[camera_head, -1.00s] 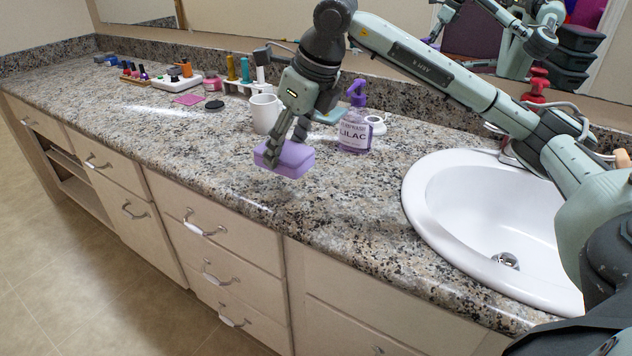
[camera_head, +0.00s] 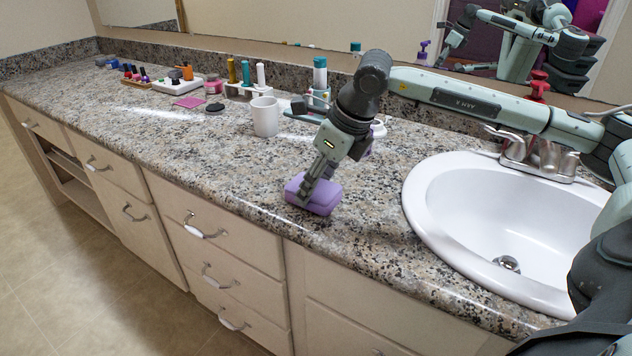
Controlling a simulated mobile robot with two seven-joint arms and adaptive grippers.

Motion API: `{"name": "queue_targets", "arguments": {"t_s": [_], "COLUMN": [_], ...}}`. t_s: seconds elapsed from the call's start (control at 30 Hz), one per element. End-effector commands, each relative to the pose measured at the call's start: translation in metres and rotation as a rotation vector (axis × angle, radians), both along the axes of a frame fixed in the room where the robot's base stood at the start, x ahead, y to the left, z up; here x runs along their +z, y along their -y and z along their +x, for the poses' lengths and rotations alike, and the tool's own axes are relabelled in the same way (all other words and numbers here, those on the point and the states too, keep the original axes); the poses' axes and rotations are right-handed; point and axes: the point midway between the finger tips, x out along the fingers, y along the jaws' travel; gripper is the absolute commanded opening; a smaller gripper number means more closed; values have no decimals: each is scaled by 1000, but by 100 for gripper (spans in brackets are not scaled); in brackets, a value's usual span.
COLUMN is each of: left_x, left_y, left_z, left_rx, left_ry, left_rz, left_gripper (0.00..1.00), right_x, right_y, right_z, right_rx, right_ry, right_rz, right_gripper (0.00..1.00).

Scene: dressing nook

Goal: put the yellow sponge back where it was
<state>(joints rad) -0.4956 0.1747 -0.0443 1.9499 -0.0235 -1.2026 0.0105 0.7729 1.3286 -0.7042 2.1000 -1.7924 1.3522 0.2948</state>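My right gripper (camera_head: 311,196) comes in from the right and points down at the counter's front part. Its fingers are closed around a purple sponge (camera_head: 325,199), a rounded block. The sponge is at or just above the granite; I cannot tell if it touches. I see no yellow sponge; the one in my gripper is purple. My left gripper is not in view.
The granite counter (camera_head: 240,170) is clear left of the sponge. A white mug (camera_head: 265,116) stands behind it. A white sink (camera_head: 440,205) is at the right. The lilac bottle is mostly hidden behind my gripper.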

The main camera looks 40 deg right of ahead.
Motion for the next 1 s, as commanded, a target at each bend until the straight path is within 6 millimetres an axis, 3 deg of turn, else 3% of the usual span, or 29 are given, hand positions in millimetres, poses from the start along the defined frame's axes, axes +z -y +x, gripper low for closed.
{"name": "queue_targets", "arguments": {"t_s": [0.17, 0.2, 0.37, 0.77, 0.83, 1.0], "left_x": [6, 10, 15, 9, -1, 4], "left_y": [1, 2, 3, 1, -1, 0], "left_z": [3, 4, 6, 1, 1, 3], "left_rx": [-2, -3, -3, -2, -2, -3], "left_ry": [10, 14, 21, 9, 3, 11], "left_rz": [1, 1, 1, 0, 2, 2], "left_gripper": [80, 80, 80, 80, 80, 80], "right_x": [-3, -3, -2, 2, 9, 42], "right_y": [0, 0, 0, 0, 2, 7], "right_z": [0, 0, 0, 0, -2, -14], "right_rx": [0, 0, 0, 0, -2, -2], "right_ry": [0, 0, 0, 0, 2, 5], "right_rz": [0, 0, 0, 0, -1, -1], "right_gripper": [32, 56, 75, 75, 75, 75]}}
